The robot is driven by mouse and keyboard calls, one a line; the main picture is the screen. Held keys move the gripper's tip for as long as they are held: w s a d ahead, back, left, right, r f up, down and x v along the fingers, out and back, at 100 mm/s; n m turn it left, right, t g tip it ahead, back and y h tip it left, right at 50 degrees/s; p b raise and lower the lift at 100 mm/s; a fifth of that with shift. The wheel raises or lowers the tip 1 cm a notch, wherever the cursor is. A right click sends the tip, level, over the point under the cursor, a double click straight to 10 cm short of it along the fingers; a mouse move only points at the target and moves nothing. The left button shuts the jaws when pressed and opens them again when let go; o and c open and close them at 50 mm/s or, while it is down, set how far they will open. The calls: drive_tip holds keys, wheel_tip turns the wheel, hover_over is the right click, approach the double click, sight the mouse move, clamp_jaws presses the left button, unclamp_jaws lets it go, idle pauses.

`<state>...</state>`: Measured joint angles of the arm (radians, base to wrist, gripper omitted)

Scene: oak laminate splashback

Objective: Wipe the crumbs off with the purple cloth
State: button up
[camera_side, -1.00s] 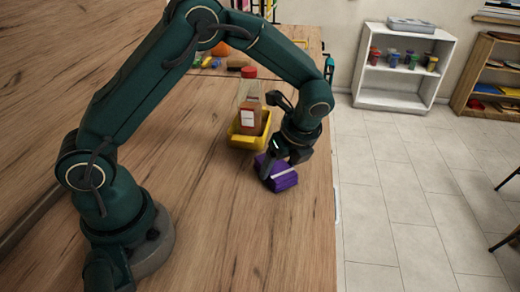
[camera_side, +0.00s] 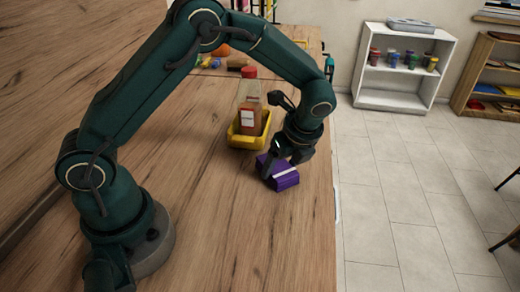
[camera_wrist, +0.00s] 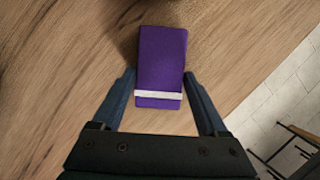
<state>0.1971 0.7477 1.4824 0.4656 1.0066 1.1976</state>
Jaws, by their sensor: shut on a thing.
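The purple cloth (camera_side: 284,181) is a folded block with a white band, near the right edge of the wooden worktop. It also shows in the wrist view (camera_wrist: 161,58), lying between my two fingers with the band towards my gripper. My gripper (camera_side: 277,165) is low over the worktop and shut on the cloth; in the wrist view my gripper (camera_wrist: 159,76) has one finger along each side of it. I can make out no crumbs in either view; any under the cloth or behind my arm are hidden.
A yellow bin (camera_side: 236,138) holding a red-capped bottle (camera_side: 249,103) stands just behind the cloth. Small coloured items lie at the far end. The worktop (camera_side: 230,230) is clear in front, and its right edge is close to the cloth, with tiled floor beyond.

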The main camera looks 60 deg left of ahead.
drive_tip(key=shift+s+a, duration=0.2)
drive_tip(key=shift+s, duration=1.85)
drive_tip(key=shift+w+d, duration=0.2)
drive_tip(key=shift+w, duration=1.75)
drive_tip(key=shift+w, duration=0.1)
drive_tip(key=shift+w+d, duration=0.1)
drive_tip(key=shift+w, duration=0.7)
drive_tip(key=shift+s, duration=0.1)
drive_tip(key=shift+s, duration=0.85)
drive_tip(key=shift+s, duration=0.1)
drive_tip(key=shift+s+a, duration=0.15)
drive_tip(key=shift+s, duration=0.75)
drive_tip(key=shift+s+a, duration=0.15)
drive_tip(key=shift+s, duration=0.75)
drive_tip(key=shift+w+d, duration=0.15)
drive_tip(key=shift+w, duration=1.25)
drive_tip(key=shift+w+d, duration=0.15)
drive_tip(key=shift+w, duration=1.25)
